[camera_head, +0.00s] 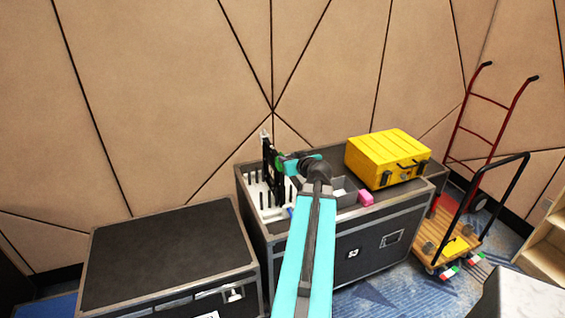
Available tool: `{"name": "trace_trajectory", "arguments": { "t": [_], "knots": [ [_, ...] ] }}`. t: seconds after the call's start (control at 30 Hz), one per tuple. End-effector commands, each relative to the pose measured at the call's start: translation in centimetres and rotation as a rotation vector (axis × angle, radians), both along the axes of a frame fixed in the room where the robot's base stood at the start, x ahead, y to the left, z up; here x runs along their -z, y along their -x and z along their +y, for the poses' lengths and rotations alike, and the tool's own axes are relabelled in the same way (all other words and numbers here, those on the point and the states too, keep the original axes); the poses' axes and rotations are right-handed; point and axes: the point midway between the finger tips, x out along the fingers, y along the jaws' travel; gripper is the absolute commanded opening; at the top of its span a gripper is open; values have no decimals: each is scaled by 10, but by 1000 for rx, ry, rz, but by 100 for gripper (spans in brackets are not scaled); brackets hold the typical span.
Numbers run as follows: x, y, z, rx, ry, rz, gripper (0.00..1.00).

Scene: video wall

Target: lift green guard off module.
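A thin black upright panel (268,157), which looks like the module, stands in a white slotted rack (252,202) on the left end of the grey-edged flight case. A small green patch (279,161) shows at the panel's right side; it may be the green guard, but it is too small to be sure. My teal arm reaches up from the bottom, and my gripper (284,164) is at the panel's right side, close to the green patch. The fingers are too small and partly hidden, so I cannot tell whether they are open or touching anything.
A yellow case (388,158) sits on the flight case (335,258) at right. A lower black case (168,255) stands left. A wooden-deck cart (452,240) and red hand truck (491,101) stand right.

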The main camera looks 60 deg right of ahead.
Motion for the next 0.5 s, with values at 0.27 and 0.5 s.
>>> {"name": "trace_trajectory", "arguments": {
  "t": [0.27,0.5],
  "knots": [
    [2,-9,-8,-1,0,0,31],
    [10,-24,-20,0,-1,0,31]
  ]
}}
